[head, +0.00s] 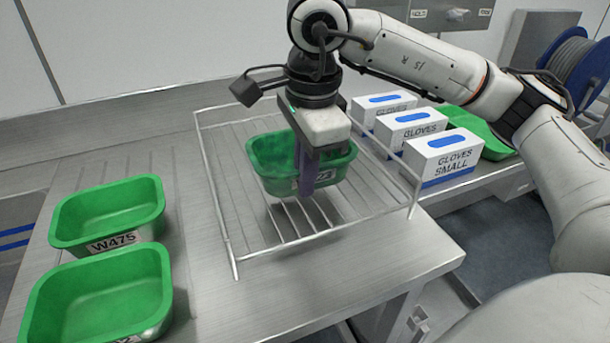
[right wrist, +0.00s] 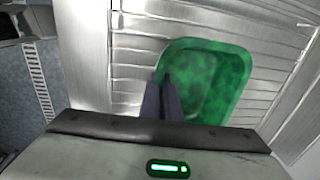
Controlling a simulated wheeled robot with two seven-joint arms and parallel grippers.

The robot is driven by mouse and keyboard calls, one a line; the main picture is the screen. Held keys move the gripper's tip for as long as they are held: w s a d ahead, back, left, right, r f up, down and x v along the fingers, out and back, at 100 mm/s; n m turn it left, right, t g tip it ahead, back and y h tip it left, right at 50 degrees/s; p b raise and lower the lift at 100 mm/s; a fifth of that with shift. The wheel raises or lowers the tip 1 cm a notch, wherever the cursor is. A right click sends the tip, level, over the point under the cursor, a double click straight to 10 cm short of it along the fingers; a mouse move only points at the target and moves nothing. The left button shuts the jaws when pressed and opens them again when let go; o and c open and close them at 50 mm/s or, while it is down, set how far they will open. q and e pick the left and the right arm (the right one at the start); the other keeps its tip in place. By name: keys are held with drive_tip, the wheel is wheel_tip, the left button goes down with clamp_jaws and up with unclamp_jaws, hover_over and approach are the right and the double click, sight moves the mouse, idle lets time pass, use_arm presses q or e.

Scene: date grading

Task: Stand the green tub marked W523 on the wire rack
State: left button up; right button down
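A green tub (head: 262,165) is over the wire rack (head: 232,235), upright or nearly so. The label on its front wall is mostly hidden behind my fingers, so I cannot read its mark. My right gripper (head: 306,180) points down with its purple fingers closed around the tub's near wall. In the right wrist view the fingers (right wrist: 162,98) pinch the rim of the green tub (right wrist: 225,75), with the rack's wires below. I cannot tell whether the tub's base touches the wires. My left gripper is not in view.
A green tub marked W475 (head: 110,214) and another green tub (head: 97,295) with a partly cut-off label stand on the steel table (head: 200,300) at left. Several glove boxes (head: 440,157) line the rack's right side. More green (head: 475,127) shows behind them.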

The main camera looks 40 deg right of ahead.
drive_tip(key=c, duration=2.4)
unclamp_jaws()
drive_tip(key=shift+f, duration=0.2)
drive_tip(key=shift+c, duration=0.2)
drive_tip(key=o, duration=0.4)
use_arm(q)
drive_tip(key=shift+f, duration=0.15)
use_arm(e)
drive_tip(key=shift+o, duration=0.2)
drive_tip(key=shift+r, duration=0.15)
drive_tip(key=shift+r, duration=0.25)
use_arm(q)
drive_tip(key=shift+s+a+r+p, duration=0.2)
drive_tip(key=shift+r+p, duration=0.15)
drive_tip(key=shift+p, duration=0.3)
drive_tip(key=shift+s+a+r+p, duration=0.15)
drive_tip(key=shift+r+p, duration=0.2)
drive_tip(key=shift+p, duration=0.25)
use_arm(e)
wheel_tip(320, 180, up, 12)
drive_tip(key=s, duration=0.1)
drive_tip(key=shift+s+a+f, duration=0.2)
drive_tip(key=shift+s, duration=0.05)
